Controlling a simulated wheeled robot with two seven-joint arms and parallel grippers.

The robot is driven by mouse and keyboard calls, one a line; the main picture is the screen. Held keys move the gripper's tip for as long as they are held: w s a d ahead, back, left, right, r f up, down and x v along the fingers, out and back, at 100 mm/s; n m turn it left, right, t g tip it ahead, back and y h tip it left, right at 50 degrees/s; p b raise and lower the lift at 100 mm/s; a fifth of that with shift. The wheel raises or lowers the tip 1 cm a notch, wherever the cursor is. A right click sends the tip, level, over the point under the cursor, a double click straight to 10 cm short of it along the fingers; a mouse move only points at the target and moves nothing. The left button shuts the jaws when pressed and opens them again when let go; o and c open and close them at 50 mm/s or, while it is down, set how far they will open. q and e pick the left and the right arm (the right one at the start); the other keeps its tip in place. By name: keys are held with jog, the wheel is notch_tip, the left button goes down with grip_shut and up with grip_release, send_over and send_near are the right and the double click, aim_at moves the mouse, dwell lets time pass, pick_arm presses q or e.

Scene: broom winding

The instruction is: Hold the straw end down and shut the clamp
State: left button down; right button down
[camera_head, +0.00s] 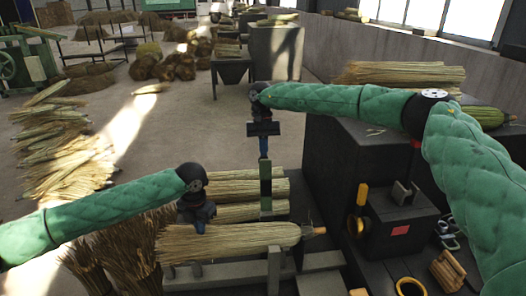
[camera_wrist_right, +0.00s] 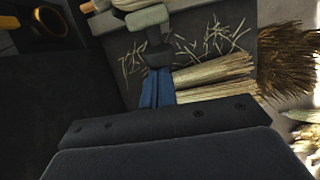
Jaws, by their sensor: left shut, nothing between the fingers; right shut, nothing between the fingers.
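A pale straw bundle (camera_head: 235,243) with a bound end and a short wooden tip (camera_head: 318,231) lies across a grey wooden rack (camera_head: 274,270). My left gripper (camera_head: 198,230) is shut and empty, its blue fingers pressed down at the bundle's top, left of its middle. My right gripper (camera_head: 264,157) is shut and empty, pointing down at the top of an upright dark green post (camera_head: 266,188), which may be part of the clamp. In the right wrist view the blue fingers (camera_wrist_right: 157,95) show beside a dark grey-green piece (camera_wrist_right: 155,45); whether they touch is unclear.
More straw bundles (camera_head: 240,186) lie behind the front one. A dark machine (camera_head: 390,215) with a yellow handle (camera_head: 361,194) and a yellow ring (camera_head: 411,287) stands at right. Loose straw (camera_head: 65,150) is heaped on the floor at left.

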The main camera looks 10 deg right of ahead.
jog(key=shift+s+r+t, duration=0.3)
jog(key=shift+s, duration=0.25)
jog(key=shift+s+r+t, duration=0.3)
jog(key=shift+s, duration=0.2)
jog(key=s+t, duration=0.1)
jog(key=s, duration=0.1)
jog(key=s+r+t, duration=0.1)
jog(key=s, duration=0.1)
jog(key=s+t, duration=0.1)
jog(key=s, duration=0.1)
jog(key=shift+s+r, duration=0.3)
jog(key=shift+s, duration=0.05)
jog(key=s+f+t, duration=0.1)
jog(key=s+f, duration=0.2)
jog(key=s, duration=0.3)
jog(key=s+f+t, duration=0.2)
jog(key=s+f, duration=0.2)
jog(key=s, duration=0.3)
jog(key=s+f+t, duration=0.1)
jog(key=s+f, duration=0.3)
jog(key=s, duration=0.2)
jog(key=shift+s+t, duration=0.2)
jog(key=shift+t, duration=0.1)
jog(key=shift+s+f, duration=0.45)
jog(key=shift+f, duration=0.25)
jog(key=shift+s+f, duration=0.4)
jog(key=shift+f, duration=0.25)
jog(key=v, duration=1.3)
jog(key=shift+w+r, duration=0.2)
jog(key=shift+w, duration=0.2)
